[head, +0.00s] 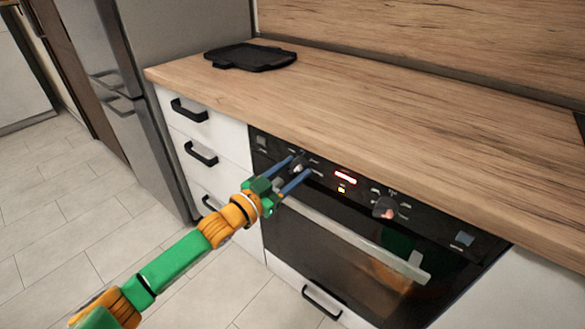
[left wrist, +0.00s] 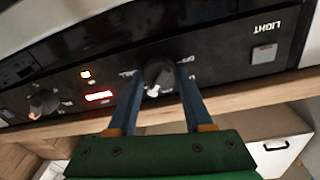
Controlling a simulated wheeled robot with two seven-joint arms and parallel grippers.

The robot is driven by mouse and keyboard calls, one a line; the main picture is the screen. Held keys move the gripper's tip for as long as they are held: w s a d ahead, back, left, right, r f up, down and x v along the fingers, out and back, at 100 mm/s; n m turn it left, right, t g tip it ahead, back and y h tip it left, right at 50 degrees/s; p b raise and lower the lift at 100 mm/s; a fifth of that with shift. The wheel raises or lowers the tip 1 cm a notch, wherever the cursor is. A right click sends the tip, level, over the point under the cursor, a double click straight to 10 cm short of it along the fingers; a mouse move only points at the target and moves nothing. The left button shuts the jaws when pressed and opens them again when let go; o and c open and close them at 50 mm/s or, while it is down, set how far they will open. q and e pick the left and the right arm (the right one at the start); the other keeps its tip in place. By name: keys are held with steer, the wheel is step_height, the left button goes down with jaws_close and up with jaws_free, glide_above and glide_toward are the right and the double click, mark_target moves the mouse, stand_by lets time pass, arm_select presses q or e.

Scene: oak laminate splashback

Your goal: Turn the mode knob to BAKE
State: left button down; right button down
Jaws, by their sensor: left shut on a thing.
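The oven's left knob (head: 298,167) is a dark round dial on the black control panel. It also shows in the left wrist view (left wrist: 158,76), upside down, with a pale mark on its near side. Printed words around it are partly covered by my fingers; one looks like OFF, and I cannot read BAKE. My left gripper (head: 300,168) has its two blue fingers on either side of this knob, shut on it; the fingers also show in the left wrist view (left wrist: 160,84). My right gripper is not in view.
A second knob (head: 385,208) sits further right on the panel, beyond a red display (head: 345,177). A LIGHT button (left wrist: 264,54) is beside the left knob. The oven door handle (head: 350,238) runs below. The wooden worktop (head: 400,110) overhangs the panel and carries a black tray (head: 250,57).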

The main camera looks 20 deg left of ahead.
arm_select(q)
steer(key=shift+r+m, duration=0.1)
steer(key=shift+m, duration=0.4)
steer(key=shift+c, duration=1.5)
jaws_free()
steer(key=v, duration=0.7)
steer(key=shift+p, duration=0.4)
